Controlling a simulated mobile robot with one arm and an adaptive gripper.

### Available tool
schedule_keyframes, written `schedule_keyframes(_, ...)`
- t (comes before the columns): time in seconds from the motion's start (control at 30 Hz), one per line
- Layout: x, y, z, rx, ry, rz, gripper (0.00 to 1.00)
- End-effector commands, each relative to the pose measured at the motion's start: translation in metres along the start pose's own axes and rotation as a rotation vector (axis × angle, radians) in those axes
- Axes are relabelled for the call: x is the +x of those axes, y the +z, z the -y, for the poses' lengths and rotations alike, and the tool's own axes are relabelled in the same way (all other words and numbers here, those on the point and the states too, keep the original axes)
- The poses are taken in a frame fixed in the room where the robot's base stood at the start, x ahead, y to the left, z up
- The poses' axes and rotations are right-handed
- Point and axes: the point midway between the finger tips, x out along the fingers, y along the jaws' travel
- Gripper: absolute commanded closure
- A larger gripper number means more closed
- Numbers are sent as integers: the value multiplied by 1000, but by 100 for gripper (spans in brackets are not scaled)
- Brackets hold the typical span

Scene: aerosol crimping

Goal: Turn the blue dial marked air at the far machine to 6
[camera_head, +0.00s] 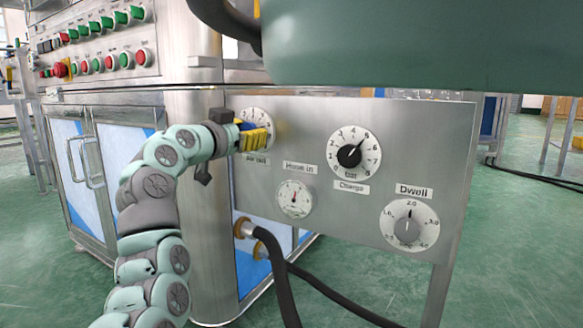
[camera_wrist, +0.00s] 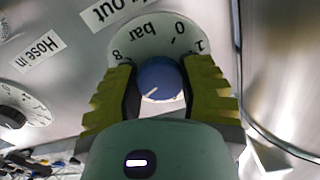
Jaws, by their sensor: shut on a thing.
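The blue dial (camera_wrist: 160,76) sits on a white round scale (camera_wrist: 158,38) on the steel panel. In the wrist view the scale is upside down, with "bar", 0, 1 and 8 readable. A pale pointer mark shows on the knob's lower part, toward my gripper's body; the number it faces is hidden. My gripper (camera_wrist: 164,84) has its yellow-green fingers shut on the blue dial, one on each side. In the head view my gripper (camera_head: 254,138) is at the panel's upper left dial, and only a bit of blue (camera_head: 246,126) shows beside the yellow fingers.
The panel also bears a black Charge dial (camera_head: 349,156), a grey Dwell dial (camera_head: 407,230) and a Hose in gauge (camera_head: 294,198). Black hoses (camera_head: 274,262) hang below. A green machine body (camera_head: 400,45) overhangs the panel. A steel cabinet (camera_head: 105,150) stands left.

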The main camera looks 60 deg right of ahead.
Motion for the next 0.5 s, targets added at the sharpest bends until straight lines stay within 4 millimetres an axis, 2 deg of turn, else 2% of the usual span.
schedule_keyframes(0.5, 0, 4, 0, 29, 2, 8, 96)
